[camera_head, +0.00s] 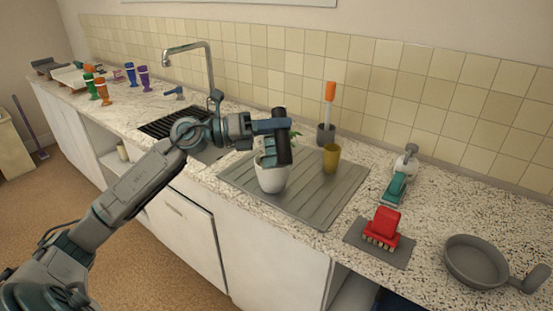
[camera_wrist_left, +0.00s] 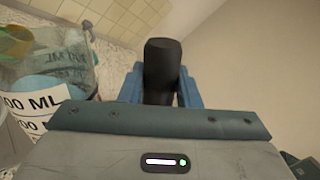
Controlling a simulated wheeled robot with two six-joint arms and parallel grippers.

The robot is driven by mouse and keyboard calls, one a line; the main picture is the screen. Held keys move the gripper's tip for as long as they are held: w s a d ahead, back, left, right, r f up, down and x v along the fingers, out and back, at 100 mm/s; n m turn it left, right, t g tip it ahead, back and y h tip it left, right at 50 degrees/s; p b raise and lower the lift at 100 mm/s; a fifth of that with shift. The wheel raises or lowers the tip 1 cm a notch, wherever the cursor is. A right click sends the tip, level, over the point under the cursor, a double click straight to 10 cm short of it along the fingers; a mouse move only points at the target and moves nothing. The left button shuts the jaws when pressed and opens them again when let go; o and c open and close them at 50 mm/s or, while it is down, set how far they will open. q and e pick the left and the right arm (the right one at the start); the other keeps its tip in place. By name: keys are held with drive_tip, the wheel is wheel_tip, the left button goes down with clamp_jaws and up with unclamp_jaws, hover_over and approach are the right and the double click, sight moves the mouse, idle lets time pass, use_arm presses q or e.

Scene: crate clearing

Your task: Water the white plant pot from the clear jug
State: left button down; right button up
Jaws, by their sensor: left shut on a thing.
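My left gripper (camera_head: 272,126) is just above the pot, shut on the black handle (camera_head: 281,150) of the clear jug. In the left wrist view the handle (camera_wrist_left: 162,65) stands between the blue fingers of the gripper (camera_wrist_left: 162,88). The clear jug (camera_wrist_left: 70,75), with ML markings and bluish contents, shows at the left there. In the head view its body can hardly be made out. I cannot tell whether water is flowing. My right gripper is not in view.
The draining board (camera_head: 320,208) also bears a yellow cup (camera_head: 331,159). A holder with an orange-handled brush (camera_head: 328,105) stands behind. The tap (camera_head: 208,65) rises behind the sink.

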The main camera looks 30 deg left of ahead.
sight(276, 108)
use_arm(q)
drive_tip(key=shift+w+a+r+n+p, duration=0.1)
drive_tip(key=shift+w+r+n+p, duration=0.15)
drive_tip(key=shift+r+p, duration=0.3)
drive_tip(key=shift+a+r+n+p, duration=0.15)
drive_tip(key=shift+n+p, duration=0.1)
drive_tip(key=shift+p, duration=0.2)
drive_tip(key=shift+w+a+r+n+p, duration=0.3)
drive_tip(key=shift+r+n+p, duration=0.3)
drive_tip(key=shift+p, duration=0.5)
drive_tip(key=shift+w+r, duration=0.15)
idle(1.1)
drive_tip(key=shift+r+p, duration=0.1)
drive_tip(key=shift+p, duration=0.3)
drive_tip(key=shift+w+a+r+n+p, duration=0.25)
drive_tip(key=shift+w+r+n+p, duration=0.1)
drive_tip(key=shift+n+p, duration=0.3)
idle(0.9)
